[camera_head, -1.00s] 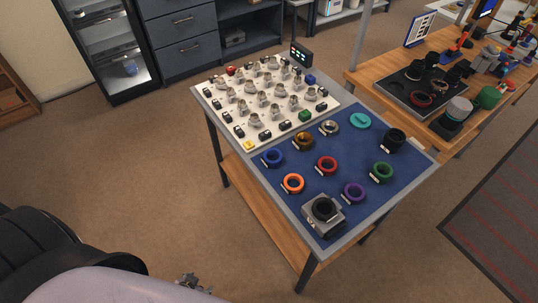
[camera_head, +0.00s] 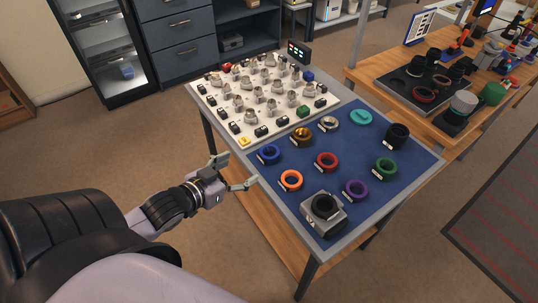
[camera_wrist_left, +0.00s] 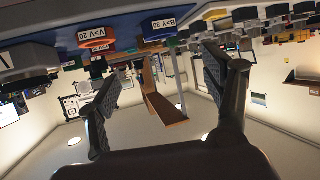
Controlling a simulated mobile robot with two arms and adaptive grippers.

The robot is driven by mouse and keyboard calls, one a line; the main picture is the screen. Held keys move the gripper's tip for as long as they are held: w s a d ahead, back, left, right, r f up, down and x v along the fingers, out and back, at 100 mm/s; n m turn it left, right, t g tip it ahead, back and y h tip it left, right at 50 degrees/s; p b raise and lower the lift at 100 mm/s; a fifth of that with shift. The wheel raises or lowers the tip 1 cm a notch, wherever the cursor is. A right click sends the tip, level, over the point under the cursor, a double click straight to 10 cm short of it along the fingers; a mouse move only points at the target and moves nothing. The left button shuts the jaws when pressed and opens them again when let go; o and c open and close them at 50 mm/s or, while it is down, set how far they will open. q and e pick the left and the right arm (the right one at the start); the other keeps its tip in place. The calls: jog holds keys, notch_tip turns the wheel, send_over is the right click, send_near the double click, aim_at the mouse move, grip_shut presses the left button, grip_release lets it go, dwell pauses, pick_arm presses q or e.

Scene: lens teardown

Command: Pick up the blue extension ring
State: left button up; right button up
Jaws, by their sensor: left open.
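The blue extension ring (camera_head: 268,155) lies flat on the blue mat (camera_head: 325,215), near the table's left edge, with a small white label on its near side. My left gripper (camera_head: 237,170) is open and empty, just off the table's left edge, its fingers pointing toward the blue ring without touching it. The wrist view appears upside down; its open fingers (camera_wrist_left: 165,85) have nothing between them up close. A label reading "B>Y 30" (camera_wrist_left: 160,24) shows above them, on a bluish part. My right gripper is not in view.
An orange ring (camera_head: 291,180), a red ring (camera_head: 326,161) and a brown-gold ring (camera_head: 301,137) lie close to the blue one. A grey block with a black ring (camera_head: 323,210) stands at the near corner. A white board (camera_head: 212,101) with several metal parts lies behind.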

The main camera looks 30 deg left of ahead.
aim_at(269, 151)
pick_arm(q)
jog(key=x, duration=1.5)
jog(key=shift+s+a+f+p, duration=0.1)
jog(key=shift+a+p, duration=0.1)
jog(key=shift+p, duration=0.1)
jog(key=shift+s, duration=0.1)
jog(key=c, duration=1.3)
